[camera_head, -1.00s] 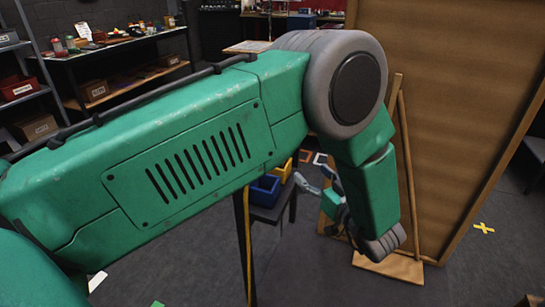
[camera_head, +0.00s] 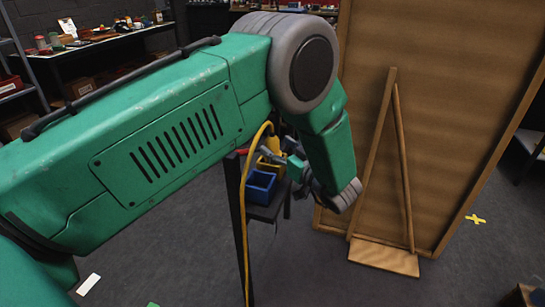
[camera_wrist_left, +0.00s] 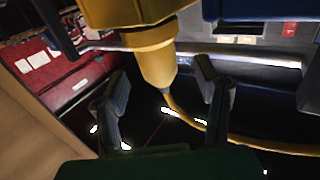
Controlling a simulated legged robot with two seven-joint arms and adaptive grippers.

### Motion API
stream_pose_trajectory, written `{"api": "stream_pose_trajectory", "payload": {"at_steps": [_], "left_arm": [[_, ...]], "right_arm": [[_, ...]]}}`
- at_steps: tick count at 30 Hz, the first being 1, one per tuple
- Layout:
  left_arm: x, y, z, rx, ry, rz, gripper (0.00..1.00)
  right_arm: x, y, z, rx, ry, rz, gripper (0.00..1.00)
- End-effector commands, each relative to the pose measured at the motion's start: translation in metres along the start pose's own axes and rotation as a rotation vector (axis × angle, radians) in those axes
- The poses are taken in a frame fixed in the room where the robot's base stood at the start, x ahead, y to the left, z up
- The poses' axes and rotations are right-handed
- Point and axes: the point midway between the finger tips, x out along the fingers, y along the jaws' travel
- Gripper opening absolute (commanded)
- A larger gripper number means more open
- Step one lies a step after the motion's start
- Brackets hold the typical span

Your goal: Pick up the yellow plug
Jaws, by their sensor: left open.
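The yellow plug (camera_wrist_left: 155,62) hangs at the top middle of the left wrist view, its narrow end pointing down, with a yellow cable (camera_wrist_left: 182,112) curving off to the right. My left gripper (camera_wrist_left: 160,76) is open, with one dark finger on each side of the plug's narrow end. Gaps show between fingers and plug, so it looks ungripped. In the head view my left gripper (camera_head: 282,163) is at the small dark stand, beside yellow shapes; I cannot tell plug from bin there. The yellow cable (camera_head: 243,215) hangs down the stand. My right gripper is out of view.
A blue bin (camera_head: 260,186) sits on the dark stand (camera_head: 264,212), close below my gripper. A large brown panel (camera_head: 450,120) with a wooden prop stands just right of my forearm. Open floor lies in front, with a yellow cross mark (camera_head: 475,219).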

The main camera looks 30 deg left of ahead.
Motion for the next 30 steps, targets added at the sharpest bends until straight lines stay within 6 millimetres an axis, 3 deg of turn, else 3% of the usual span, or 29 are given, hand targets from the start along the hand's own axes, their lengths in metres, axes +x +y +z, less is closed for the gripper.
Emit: {"api": "stream_pose_trajectory", "payload": {"at_steps": [6,12,13,15,18,26,30], "left_arm": [[0.028,0.001,0.0,0.001,0.003,-0.001,0.57],[0.028,0.001,0.0,0.001,0.004,0.001,0.57],[0.028,0.001,0.0,0.001,0.003,0.001,0.54],[0.029,0.001,0.0,0.001,0.003,0.001,0.29],[0.029,0.001,0.0,0.001,0.002,0.001,0.0],[0.03,0.001,0.0,0.001,0.002,0.0,0.0],[0.029,0.002,-0.012,-0.002,0.003,0.0,0.0]], "right_arm": [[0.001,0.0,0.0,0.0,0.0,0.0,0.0],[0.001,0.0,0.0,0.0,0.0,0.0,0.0],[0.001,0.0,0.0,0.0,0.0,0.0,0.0],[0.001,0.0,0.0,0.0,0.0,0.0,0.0],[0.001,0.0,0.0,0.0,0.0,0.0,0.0],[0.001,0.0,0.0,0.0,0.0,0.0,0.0],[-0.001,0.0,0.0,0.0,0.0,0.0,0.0]]}}
